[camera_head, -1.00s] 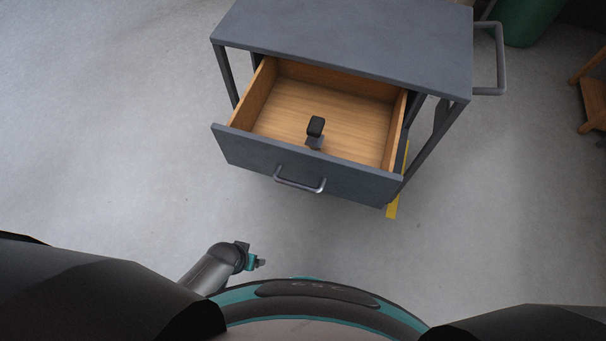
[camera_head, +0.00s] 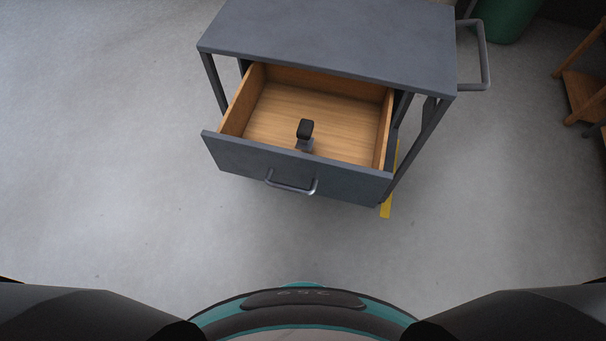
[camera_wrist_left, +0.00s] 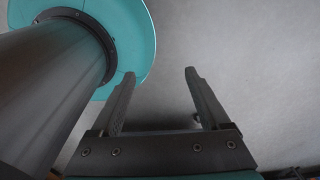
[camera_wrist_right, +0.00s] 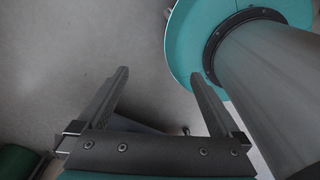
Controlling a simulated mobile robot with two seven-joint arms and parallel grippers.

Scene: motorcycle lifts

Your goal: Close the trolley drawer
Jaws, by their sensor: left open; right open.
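The grey trolley (camera_head: 330,38) stands in front of me in the head view. Its drawer (camera_head: 290,168) is pulled well out toward me, with a grey front, a metal bar handle (camera_head: 291,187) and a wooden inside. A small black and grey object (camera_head: 305,134) stands in the drawer. My left gripper (camera_wrist_left: 158,75) is open and empty over bare floor in the left wrist view. My right gripper (camera_wrist_right: 162,78) is open and empty in the right wrist view. Neither gripper shows in the head view, and neither touches the drawer.
A yellow strip (camera_head: 388,205) shows on the floor beneath the trolley's right side. A push handle (camera_head: 484,60) sticks out at the trolley's right. A green cylinder (camera_head: 505,18) and a wooden stand (camera_head: 580,92) are farther right. Floor between me and the drawer is clear.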

